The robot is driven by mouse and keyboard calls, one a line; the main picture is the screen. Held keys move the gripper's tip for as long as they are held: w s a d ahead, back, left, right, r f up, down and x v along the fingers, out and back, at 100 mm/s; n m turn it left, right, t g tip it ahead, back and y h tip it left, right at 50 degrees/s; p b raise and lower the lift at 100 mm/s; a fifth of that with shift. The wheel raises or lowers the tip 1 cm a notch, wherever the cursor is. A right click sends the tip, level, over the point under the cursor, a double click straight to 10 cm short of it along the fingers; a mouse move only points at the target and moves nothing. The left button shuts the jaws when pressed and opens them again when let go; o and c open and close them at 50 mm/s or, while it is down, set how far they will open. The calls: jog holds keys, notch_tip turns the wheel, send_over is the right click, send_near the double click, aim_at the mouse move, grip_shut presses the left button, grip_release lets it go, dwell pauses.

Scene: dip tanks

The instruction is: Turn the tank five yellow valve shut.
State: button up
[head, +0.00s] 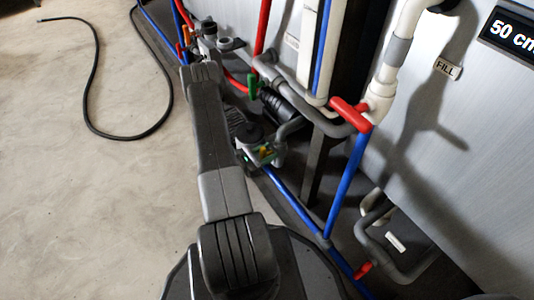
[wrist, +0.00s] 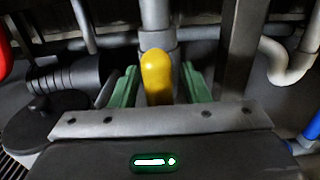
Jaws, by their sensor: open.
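The yellow valve handle (wrist: 157,76) stands in the middle of the wrist view, in front of a grey pipe fitting (wrist: 157,38). My gripper (wrist: 160,88) is open, with one green finger on each side of the handle. In the head view my gripper (head: 264,154) is small and low beside the pipes, and the yellow handle is mostly hidden there. No tank number shows.
A red valve handle (head: 350,114) and a green handle (head: 252,87) sit on nearby pipes. Blue pipes (head: 345,185) run close on the right. A grey tank wall (head: 460,140) bounds the right. A black hose (head: 88,90) lies on the open floor at left.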

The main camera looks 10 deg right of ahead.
jog(key=shift+c, duration=0.4)
grip_shut()
jog(key=shift+m, duration=0.3)
jog(key=m, duration=0.1)
jog(key=m+b, duration=0.1)
jog(key=m, duration=0.1)
jog(key=shift+s+d+f+m, duration=0.1)
jog(key=shift+s+m, duration=0.05)
jog(key=shift+m, duration=0.15)
jog(key=m, duration=0.4)
jog(key=shift+s+m+b, duration=0.15)
jog(key=shift+m+b, duration=0.15)
jog(key=shift+b, duration=0.1)
jog(key=shift+s+d+f+m, duration=0.1)
jog(key=shift+f+m, duration=0.05)
jog(key=shift+m, duration=1.35)
jog(key=shift+a+f+m, duration=0.1)
jog(key=shift+f+m, duration=0.05)
jog(key=shift+m, duration=1.35)
jog(key=shift+s+d+f+m, duration=0.1)
jog(key=shift+f+m, duration=0.05)
jog(key=shift+m, duration=1.35)
